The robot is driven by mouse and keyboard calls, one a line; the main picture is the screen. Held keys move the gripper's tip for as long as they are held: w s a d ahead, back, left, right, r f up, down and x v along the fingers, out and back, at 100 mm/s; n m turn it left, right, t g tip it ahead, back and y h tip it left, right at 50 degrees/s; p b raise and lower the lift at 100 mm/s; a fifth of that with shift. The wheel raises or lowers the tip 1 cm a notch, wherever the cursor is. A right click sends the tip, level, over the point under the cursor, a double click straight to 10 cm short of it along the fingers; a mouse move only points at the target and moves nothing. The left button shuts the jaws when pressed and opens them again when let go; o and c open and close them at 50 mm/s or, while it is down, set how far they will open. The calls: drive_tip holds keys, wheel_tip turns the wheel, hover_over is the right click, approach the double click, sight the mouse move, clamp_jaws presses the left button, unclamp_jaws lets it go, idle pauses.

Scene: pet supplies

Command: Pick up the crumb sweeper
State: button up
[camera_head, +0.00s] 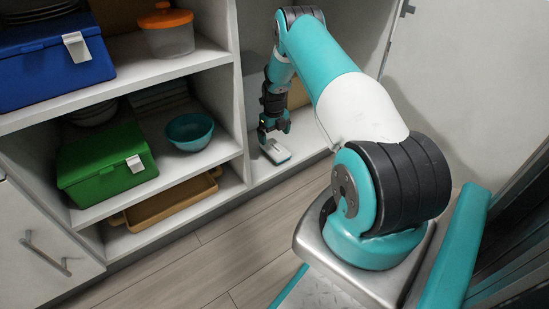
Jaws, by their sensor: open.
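The crumb sweeper (276,152) appears to be the small flat white and teal object on the low shelf of the right cabinet bay. My gripper (264,139) is open and points down at the near-left end of this object. It is very close to the object, but I cannot tell whether the fingers touch it or stand around it. The fingertips are small and partly hidden in this view.
The cabinet upright (239,92) stands close to the left of my gripper. Left shelves hold a green box (100,165), a teal bowl (190,131), a brown tray (170,205), a blue box (50,70) and an orange-lidded jar (168,38). The wooden floor in front is clear.

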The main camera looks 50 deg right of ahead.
sight(275, 148)
wheel_tip(275, 148, down, 8)
drive_tip(key=b, duration=0.5)
drive_tip(key=shift+s+r, duration=0.15)
drive_tip(key=shift+r, duration=0.2)
drive_tip(key=c, duration=1)
wheel_tip(275, 148, up, 20)
drive_tip(key=p, duration=1)
drive_tip(key=shift+p, duration=0.35)
drive_tip(key=o, duration=0.4)
drive_tip(key=shift+c, duration=1.4)
drive_tip(key=shift+s+d, duration=0.1)
